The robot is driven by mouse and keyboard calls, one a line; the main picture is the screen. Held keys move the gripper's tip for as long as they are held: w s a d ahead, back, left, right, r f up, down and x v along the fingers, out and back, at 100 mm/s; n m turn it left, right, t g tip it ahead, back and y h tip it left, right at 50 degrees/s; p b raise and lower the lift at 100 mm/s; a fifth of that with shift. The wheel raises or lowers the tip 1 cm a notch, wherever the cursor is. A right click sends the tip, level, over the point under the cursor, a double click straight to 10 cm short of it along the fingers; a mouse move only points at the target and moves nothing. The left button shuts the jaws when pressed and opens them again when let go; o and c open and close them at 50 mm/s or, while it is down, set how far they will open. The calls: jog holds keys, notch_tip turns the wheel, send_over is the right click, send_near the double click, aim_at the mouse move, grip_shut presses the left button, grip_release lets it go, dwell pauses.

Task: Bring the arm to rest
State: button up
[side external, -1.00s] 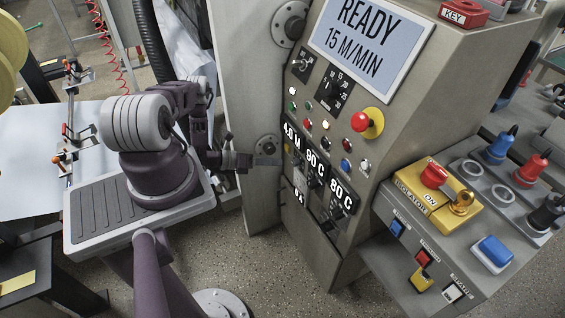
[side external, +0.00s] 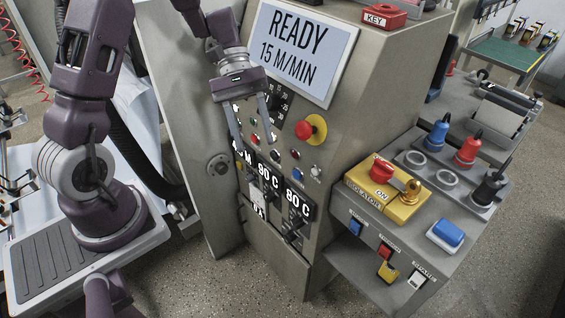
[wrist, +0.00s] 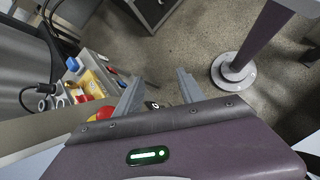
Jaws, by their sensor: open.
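My gripper (side external: 253,143) hangs in front of the upper left of the control panel (side external: 315,190), fingers pointing down. Its two fingers are apart with nothing between them. In the wrist view, the gripper (wrist: 158,80) shows the same spread fingers over the speckled floor. My arm is raised and bent over, with its upper part cut off by the top of the side view. The gripper covers part of the dial and small lamps on the panel. Whether its fingers touch the panel cannot be told.
The display (side external: 304,52) reads READY 15 M/MIN. A red mushroom button (side external: 308,129) juts out right of the gripper. Speckled floor (side external: 200,290) is open in front.

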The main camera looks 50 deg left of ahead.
jog(key=s+d+r+m+t+y, duration=0.4)
jog(key=s+r+m+t+y, duration=0.3)
jog(key=s+r+m, duration=0.3)
jog(key=shift+s+r+m+t+y, duration=0.35)
jog(key=shift+s+r+t, duration=0.25)
jog(key=shift+s+r, duration=1.8)
jog(key=shift+s+f, duration=0.35)
